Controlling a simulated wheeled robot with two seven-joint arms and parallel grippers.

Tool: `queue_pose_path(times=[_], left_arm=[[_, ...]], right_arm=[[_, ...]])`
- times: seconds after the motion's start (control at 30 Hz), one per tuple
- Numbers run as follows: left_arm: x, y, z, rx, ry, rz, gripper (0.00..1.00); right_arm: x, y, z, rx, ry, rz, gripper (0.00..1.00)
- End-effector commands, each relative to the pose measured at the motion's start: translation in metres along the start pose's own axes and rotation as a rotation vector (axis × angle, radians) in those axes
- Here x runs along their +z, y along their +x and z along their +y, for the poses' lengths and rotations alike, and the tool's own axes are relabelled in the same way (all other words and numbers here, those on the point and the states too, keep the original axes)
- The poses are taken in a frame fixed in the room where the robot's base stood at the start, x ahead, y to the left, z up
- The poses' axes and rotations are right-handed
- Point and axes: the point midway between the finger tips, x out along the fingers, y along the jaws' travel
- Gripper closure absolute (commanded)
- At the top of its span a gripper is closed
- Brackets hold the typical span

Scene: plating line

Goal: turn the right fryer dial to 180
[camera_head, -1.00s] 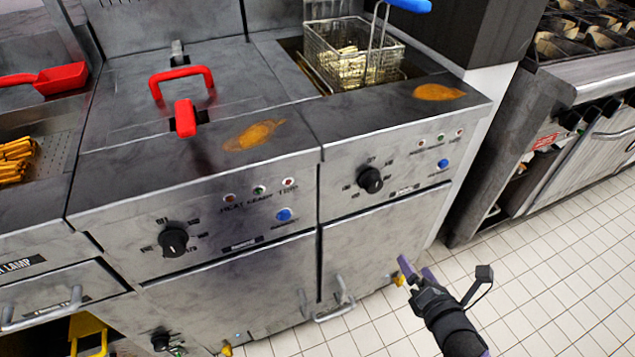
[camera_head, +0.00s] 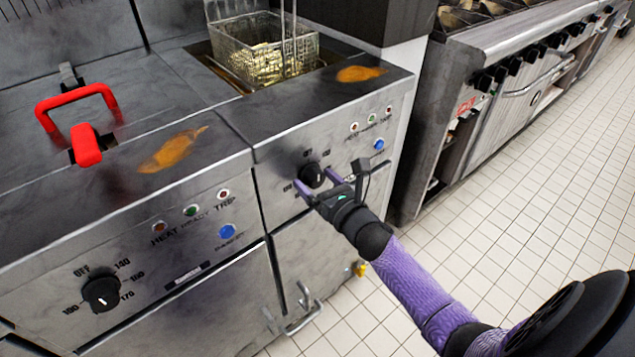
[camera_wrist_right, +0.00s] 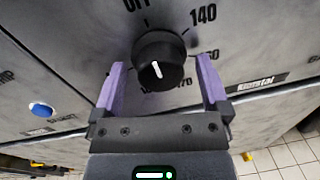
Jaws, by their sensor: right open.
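The right fryer dial (camera_head: 311,175) is a round black knob on the right fryer's front panel. In the right wrist view the dial (camera_wrist_right: 158,58) has a short white mark on its face, running roughly up and down in that picture. OFF, 140 and part of 170 show around it; the 180 label is not readable there. My right gripper (camera_head: 316,182) is open at the dial. In the wrist view its purple fingers (camera_wrist_right: 160,66) stand on either side of the knob, with a small gap visible at each side. My left gripper is not in view.
The left fryer's similar black dial (camera_head: 101,293) is at lower left. A blue button (camera_head: 378,144) sits right of the right dial. A wire basket (camera_head: 262,50) of fries stands in the right fryer. A door handle (camera_head: 305,312) sticks out below. Tiled floor lies open at right.

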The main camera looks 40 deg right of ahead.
Motion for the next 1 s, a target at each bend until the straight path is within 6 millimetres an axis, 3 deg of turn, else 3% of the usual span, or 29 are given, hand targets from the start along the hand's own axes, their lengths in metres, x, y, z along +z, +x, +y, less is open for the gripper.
queue_pose_path(times=[0.03,0.07,0.47,1.0], left_arm=[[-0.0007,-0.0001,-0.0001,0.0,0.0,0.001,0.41],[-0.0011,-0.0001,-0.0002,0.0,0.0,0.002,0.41],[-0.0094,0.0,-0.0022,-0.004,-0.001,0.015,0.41],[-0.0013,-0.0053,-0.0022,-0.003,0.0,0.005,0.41]], right_arm=[[0.0,-0.0001,0.0,0.0,0.0,0.0,0.04],[0.0,-0.0002,0.0,0.0,0.001,0.0,0.11],[-0.0001,-0.0004,-0.0008,-0.003,0.001,0.001,0.94],[0.0019,-0.0001,-0.0011,-0.006,0.112,0.008,0.95]])
